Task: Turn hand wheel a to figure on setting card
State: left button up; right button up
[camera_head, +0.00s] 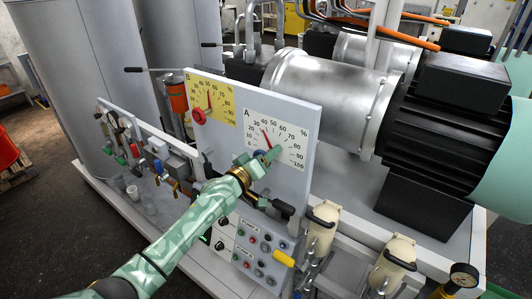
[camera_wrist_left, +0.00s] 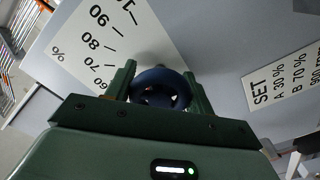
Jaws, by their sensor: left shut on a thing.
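Hand wheel a (camera_wrist_left: 161,90) is a dark blue ring; in the left wrist view it sits between both fingers of my left gripper (camera_head: 268,155). The gripper is shut on it, at the panel, and hides most of the wheel in the head view. The white dial A (camera_head: 291,119) has a scale up to 100 %. Its red pointer (camera_head: 267,138) points up and left, roughly between 30 and 40. The setting card (camera_wrist_left: 283,78) in the left wrist view reads SET, A 30 %, B 70 %, with a partly cut-off 900 line. My right gripper is out of view.
Yellow dial B (camera_head: 221,99) with a red hand wheel (camera_head: 199,117) is at the upper left of the grey panel (camera_head: 295,90). A box of push buttons (camera_head: 260,252) is below my arm. Valves and levers line the left rail; cream canisters (camera_head: 322,222) stand right.

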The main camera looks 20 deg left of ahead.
pick_arm(q)
jog(key=shift+n, duration=1)
jog(key=o, duration=1)
jog(key=p+v, duration=0.1)
jog(key=v, duration=1.5)
jog(key=shift+s+p, duration=0.15)
jog(key=shift+p, duration=0.25)
